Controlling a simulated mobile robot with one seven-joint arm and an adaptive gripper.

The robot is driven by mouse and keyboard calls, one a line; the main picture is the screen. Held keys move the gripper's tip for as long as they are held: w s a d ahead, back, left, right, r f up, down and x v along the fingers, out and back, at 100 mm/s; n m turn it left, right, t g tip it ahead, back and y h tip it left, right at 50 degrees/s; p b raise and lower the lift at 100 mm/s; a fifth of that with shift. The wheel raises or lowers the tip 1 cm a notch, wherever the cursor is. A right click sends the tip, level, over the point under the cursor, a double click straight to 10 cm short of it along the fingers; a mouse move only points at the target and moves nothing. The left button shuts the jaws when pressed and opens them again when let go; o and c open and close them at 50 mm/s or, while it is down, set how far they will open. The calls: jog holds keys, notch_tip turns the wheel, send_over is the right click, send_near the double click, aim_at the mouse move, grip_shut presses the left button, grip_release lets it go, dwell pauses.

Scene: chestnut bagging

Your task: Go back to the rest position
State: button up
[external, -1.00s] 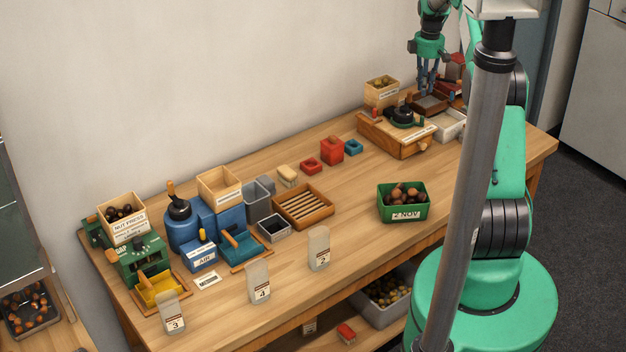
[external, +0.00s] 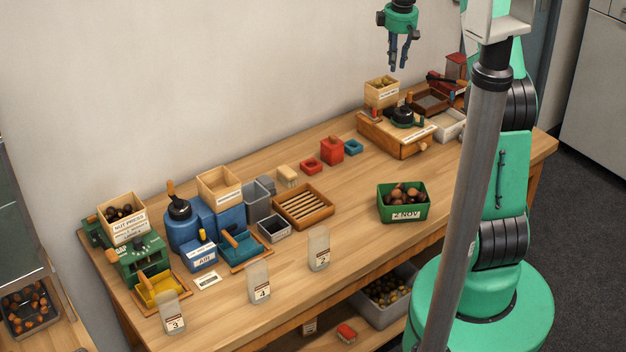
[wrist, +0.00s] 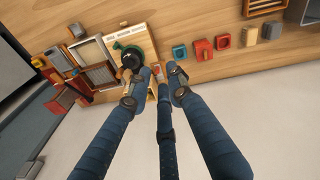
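My gripper (external: 398,66) hangs in the air above the back right of the workbench, fingers pointing down.
A green bin of chestnuts marked 2 NOV (external: 403,204) stands at the bench's front. Trays (external: 430,102) crowd the far right end. A red block (external: 332,151) and the slatted wooden tray (external: 304,206) lie left of it. The air around my gripper is free.

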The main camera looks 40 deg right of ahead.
jog(key=s+a+r+m+t+b, duration=0.1)
jog(key=s+a+r, duration=0.2)
jog(key=s+a, duration=0.35)
jog(key=s+a+r+m+b, duration=0.1)
jog(key=s+a+r+b, duration=0.2)
jog(key=a, duration=0.6)
jog(key=s+a+r+t, duration=0.1)
jog(key=s+a+r, duration=0.35)
jog(key=a, duration=0.35)
jog(key=s+a+f+m+b, duration=0.1)
jog(key=s+a+f, duration=0.1)
jog(key=s+a, duration=0.2)
jog(key=s+a+f+m+t+b, duration=0.1)
jog(key=s+a, duration=0.3)
jog(key=s, duration=0.7)
jog(key=s+a+f+m+t+b, duration=0.1)
jog(key=s+a+f+b, duration=0.1)
jog(key=s+a, duration=0.3)
jog(key=s+f, duration=0.1)
jog(key=s, duration=0.2)
jog(key=shift+y, duration=0.3)
jog(key=shift+f, duration=0.1)
jog(key=o, duration=1.2)
jog(key=shift+w, duration=0.1)
